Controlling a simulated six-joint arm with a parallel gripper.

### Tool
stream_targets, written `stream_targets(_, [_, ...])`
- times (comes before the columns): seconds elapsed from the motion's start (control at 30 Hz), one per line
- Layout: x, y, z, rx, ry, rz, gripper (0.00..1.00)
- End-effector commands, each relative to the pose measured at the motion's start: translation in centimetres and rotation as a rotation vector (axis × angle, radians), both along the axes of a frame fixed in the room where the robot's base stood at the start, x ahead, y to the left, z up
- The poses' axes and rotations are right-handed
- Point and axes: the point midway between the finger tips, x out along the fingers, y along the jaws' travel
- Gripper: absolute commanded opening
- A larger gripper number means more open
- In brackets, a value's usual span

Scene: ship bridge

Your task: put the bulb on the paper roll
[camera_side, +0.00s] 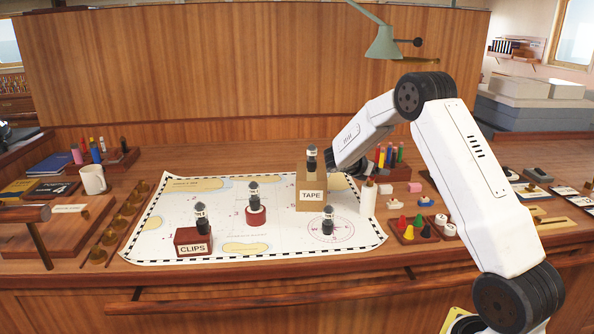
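Several small dark pieces with pale labels, bulb-like in shape, stand upright on the chart area; I cannot tell which is the task's bulb. A white upright cylinder (368,202), possibly the paper roll, stands right of the TAPE box, with a small brownish top.
The chart (160,240) covers the middle of the wooden desk. A white mug (93,179) and a row of brass pieces are at left. A tray of coloured cones (414,228) and small blocks lie at right. A green lamp (383,45) hangs above.

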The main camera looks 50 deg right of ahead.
Motion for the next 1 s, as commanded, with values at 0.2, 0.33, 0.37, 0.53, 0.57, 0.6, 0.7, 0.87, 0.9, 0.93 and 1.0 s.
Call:
stream_targets(0.2, [0.0, 0.0, 0.3, 0.0, -0.001, 0.0, 0.75])
stream_targets(0.33, [0.2, 0.6, 0.6, 0.0, 0.0, 0.001, 0.75])
stream_targets(0.37, [0.3, 0.8, 0.7, 0.0, 0.0, 0.001, 0.75])
stream_targets(0.53, [0.8, 2.7, 1.5, 0.0, 0.0, 0.003, 0.75])
stream_targets(0.57, [0.9, 3.1, 1.7, 0.0, -0.001, 0.003, 0.75])
stream_targets(0.6, [1.1, 3.6, 2.0, -0.002, -0.002, 0.002, 0.75])
stream_targets(0.7, [1.5, 5.1, 2.6, -0.001, -0.002, 0.002, 0.75])
stream_targets(0.87, [2.2, 7.5, 3.6, -0.001, -0.002, 0.003, 0.75])
stream_targets(0.9, [2.3, 8.0, 3.8, 0.0, -0.001, 0.003, 0.75])
stream_targets(0.93, [2.4, 8.3, 3.9, 0.0, -0.001, 0.003, 0.75])
stream_targets(1.0, [2.7, 9.1, 4.3, 0.0, -0.001, 0.002, 0.75])
